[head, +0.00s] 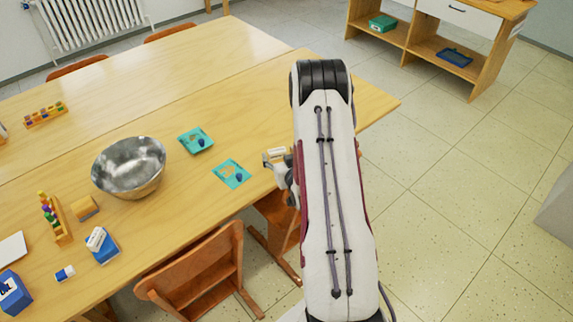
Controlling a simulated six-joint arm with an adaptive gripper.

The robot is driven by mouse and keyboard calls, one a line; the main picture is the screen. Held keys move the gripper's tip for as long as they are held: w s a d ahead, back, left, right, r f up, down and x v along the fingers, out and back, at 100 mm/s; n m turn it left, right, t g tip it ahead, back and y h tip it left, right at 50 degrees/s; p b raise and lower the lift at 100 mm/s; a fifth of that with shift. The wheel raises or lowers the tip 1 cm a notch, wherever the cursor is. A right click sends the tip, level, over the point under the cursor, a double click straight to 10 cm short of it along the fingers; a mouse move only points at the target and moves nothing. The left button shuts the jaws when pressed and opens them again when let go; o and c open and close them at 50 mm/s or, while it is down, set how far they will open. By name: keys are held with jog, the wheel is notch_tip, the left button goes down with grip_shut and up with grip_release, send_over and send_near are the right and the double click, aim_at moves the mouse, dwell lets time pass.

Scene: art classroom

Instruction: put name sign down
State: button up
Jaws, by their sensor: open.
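My gripper (281,168) is at the right end of the long wooden table (190,72), close to the tabletop and partly hidden behind my arm. It is open. A small white and tan piece (274,154), possibly the name sign, shows right at the gripper's tip, by the table's near edge. It is too small to read, and I cannot tell whether the fingers touch it.
Two teal cards (231,174) (197,142) lie left of my gripper. A wooden chair (200,270) is at the near edge. Clear tabletop lies behind the cards.

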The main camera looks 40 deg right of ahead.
jog(key=v, duration=0.8)
dwell(0.7)
jog(key=a+r+n+g+y, duration=0.1)
jog(key=a+r+g, duration=0.1)
jog(key=a+r, duration=0.65)
jog(key=a+r+n+g+y, duration=0.15)
jog(key=a+r, duration=0.45)
jog(key=r, duration=0.6)
jog(key=s+a+r+g, duration=0.1)
jog(key=s+a+r, duration=0.2)
jog(key=s+a, duration=0.2)
jog(key=s+a+r+n+g+y, duration=0.1)
jog(key=s+a+r, duration=0.2)
jog(key=s, duration=0.8)
jog(key=s+a+r+n+g+y, duration=0.1)
jog(key=s+a+r, duration=0.2)
jog(key=s+a, duration=0.4)
jog(key=shift+s+a+r, duration=0.2)
jog(key=shift+s, duration=0.75)
